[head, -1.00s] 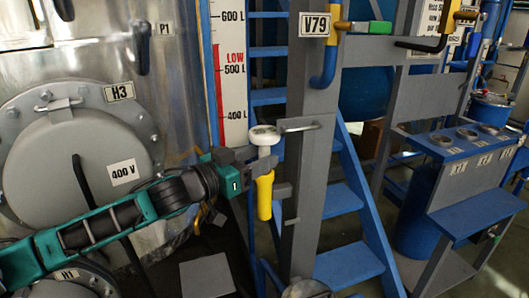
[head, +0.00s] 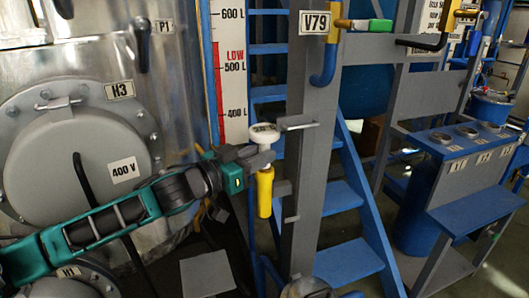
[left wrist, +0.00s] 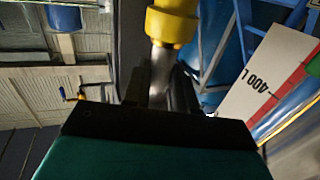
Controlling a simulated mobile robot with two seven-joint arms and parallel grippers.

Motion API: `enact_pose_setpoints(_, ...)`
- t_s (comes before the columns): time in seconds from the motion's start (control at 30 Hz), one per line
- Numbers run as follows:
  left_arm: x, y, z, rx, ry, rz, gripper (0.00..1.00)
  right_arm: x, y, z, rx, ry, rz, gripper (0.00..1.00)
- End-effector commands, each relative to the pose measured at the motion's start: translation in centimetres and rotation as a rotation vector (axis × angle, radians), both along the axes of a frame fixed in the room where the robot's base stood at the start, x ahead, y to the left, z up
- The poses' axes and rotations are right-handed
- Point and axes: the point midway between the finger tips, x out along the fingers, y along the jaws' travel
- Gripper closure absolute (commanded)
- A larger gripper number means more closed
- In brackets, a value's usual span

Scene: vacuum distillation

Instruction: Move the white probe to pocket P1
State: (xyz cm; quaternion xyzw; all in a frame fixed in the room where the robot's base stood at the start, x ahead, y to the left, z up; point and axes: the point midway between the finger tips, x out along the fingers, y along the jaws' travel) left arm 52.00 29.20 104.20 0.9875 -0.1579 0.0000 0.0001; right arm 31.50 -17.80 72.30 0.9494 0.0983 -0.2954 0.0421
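The white probe has a round white head (head: 263,133), a grey stem and a yellow lower body (head: 264,193). It hangs upright beside the grey column. My left gripper (head: 262,158) is at the grey stem, between the white head and the yellow part. In the left wrist view the yellow part (left wrist: 171,27) shows at the top, and the stem runs down between my dark fingers (left wrist: 163,92). I cannot tell whether they press on it. The label P1 (head: 166,26) is on the steel tank, right of a dark fitting (head: 142,55). My right gripper is not in view.
The grey column (head: 305,190) bears a pin and a bracket close to the probe. A V79 valve (head: 324,55) is above. Blue stairs (head: 345,197) stand behind. A level scale (head: 230,80) is behind the gripper. The H3 hatch (head: 75,165) bulges from the tank.

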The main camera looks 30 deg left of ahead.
Motion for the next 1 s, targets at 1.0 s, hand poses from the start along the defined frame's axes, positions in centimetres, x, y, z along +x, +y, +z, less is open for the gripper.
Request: enact_pose_setpoints(1.0,0.01,0.02,0.1,0.001,0.0,0.0,1.0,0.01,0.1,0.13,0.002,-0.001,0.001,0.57)
